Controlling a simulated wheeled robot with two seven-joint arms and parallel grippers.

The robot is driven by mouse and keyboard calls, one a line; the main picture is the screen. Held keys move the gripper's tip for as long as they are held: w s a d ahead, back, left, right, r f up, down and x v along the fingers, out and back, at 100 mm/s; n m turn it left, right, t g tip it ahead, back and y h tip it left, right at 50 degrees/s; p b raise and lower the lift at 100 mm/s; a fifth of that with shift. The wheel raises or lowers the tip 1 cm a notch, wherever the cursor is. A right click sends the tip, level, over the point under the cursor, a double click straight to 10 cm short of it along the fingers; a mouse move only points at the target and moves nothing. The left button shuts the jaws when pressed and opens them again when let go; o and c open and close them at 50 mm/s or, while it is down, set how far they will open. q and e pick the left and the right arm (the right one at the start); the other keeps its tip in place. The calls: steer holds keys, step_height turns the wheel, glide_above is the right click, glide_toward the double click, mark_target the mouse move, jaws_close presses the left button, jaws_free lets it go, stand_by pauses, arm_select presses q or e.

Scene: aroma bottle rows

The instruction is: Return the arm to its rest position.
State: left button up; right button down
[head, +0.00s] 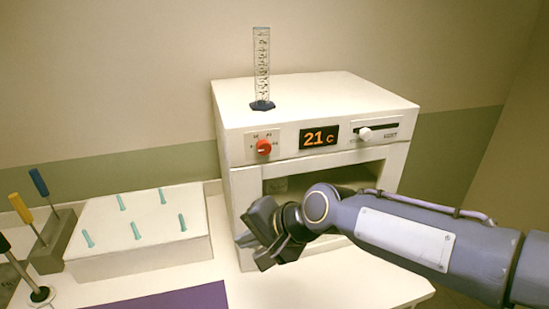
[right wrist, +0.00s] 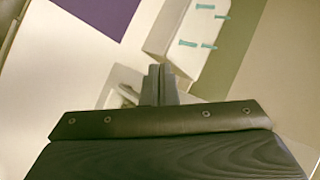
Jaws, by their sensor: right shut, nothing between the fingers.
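My right arm (head: 405,235) comes in from the right in the head view and reaches across the front of a white oven-like box (head: 235,195). My right gripper (head: 255,242) is in front of the box's lower left part, above the white table. Its fingers are shut and empty; they also show pressed together in the right wrist view (right wrist: 159,84). My left gripper does not show in either view.
The box has a red knob (head: 263,147), a "21 c" display (head: 319,138) and a slider (head: 366,134); a clear graduated cylinder (head: 261,70) stands on top. A white block with several teal pegs (head: 90,265), screwdrivers (head: 20,208) and a purple mat (head: 190,298) lie left.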

steer(key=s+d+n+t+h, duration=0.1)
steer(key=s+d, duration=0.1)
steer(key=d, duration=0.7)
steer(key=s+d, duration=0.2)
steer(key=d, duration=0.6)
steer(key=s+d+f+n+h, duration=0.1)
steer(key=s+d+f+h, duration=0.1)
steer(key=s+d+f, duration=0.2)
steer(key=s+d+f+h, duration=0.1)
steer(key=s+d+f, duration=0.3)
steer(key=s+d, duration=0.4)
steer(key=shift+s+d+n+t+h, duration=0.2)
steer(key=shift+s+n+t+h, duration=0.2)
steer(key=shift+s, duration=0.25)
